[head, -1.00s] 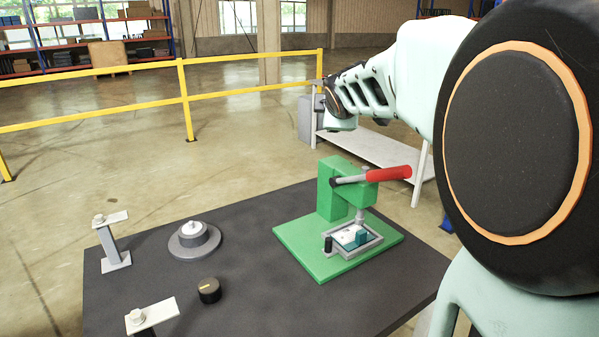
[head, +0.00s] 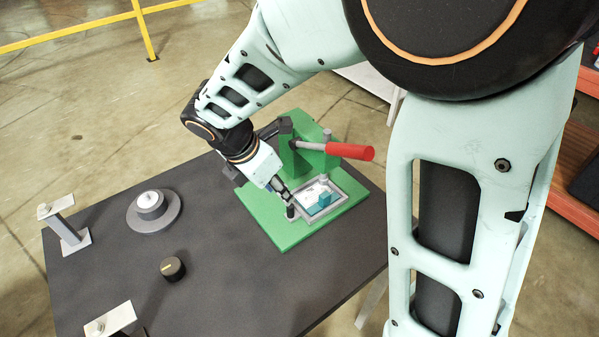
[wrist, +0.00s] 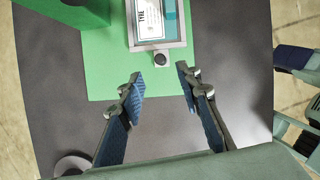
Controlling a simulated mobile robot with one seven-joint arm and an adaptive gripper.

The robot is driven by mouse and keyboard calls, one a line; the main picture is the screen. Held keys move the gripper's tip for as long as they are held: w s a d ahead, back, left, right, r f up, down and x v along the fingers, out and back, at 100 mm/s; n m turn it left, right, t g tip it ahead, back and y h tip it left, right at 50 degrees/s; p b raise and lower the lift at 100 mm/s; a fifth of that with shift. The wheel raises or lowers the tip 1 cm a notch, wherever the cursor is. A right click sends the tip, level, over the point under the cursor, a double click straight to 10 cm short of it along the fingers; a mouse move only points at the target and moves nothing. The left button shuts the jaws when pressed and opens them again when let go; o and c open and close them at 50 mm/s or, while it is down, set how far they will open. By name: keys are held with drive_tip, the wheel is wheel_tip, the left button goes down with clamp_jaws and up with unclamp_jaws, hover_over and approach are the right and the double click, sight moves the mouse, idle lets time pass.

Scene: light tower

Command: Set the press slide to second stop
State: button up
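The green press (head: 288,160) stands on the dark table, with its red-handled lever (head: 348,151) pointing right. Its grey slide frame (head: 342,203) lies on the green base and holds a white and teal piece (head: 318,198). A short black knob (head: 290,212) stands at the slide's near left corner. In the wrist view the knob (wrist: 160,59) shows at the end of the slide frame (wrist: 130,30). My gripper (wrist: 159,74) is open and empty, its fingertips just short of the knob and to either side of it. In the head view my gripper (head: 283,190) is low beside the slide.
A grey round fixture (head: 154,211) and a black dial (head: 172,269) stand on the table's left part. Two posts with flat plates (head: 62,206) (head: 108,320) stand at the left edge. The table front (head: 240,295) is clear. A yellow rail is behind.

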sight(290, 206)
drive_tip(key=b+x, duration=0.1)
drive_tip(key=x, duration=0.9)
drive_tip(key=shift+f, duration=0.3)
clamp_jaws()
drive_tip(key=shift+w+d, duration=0.1)
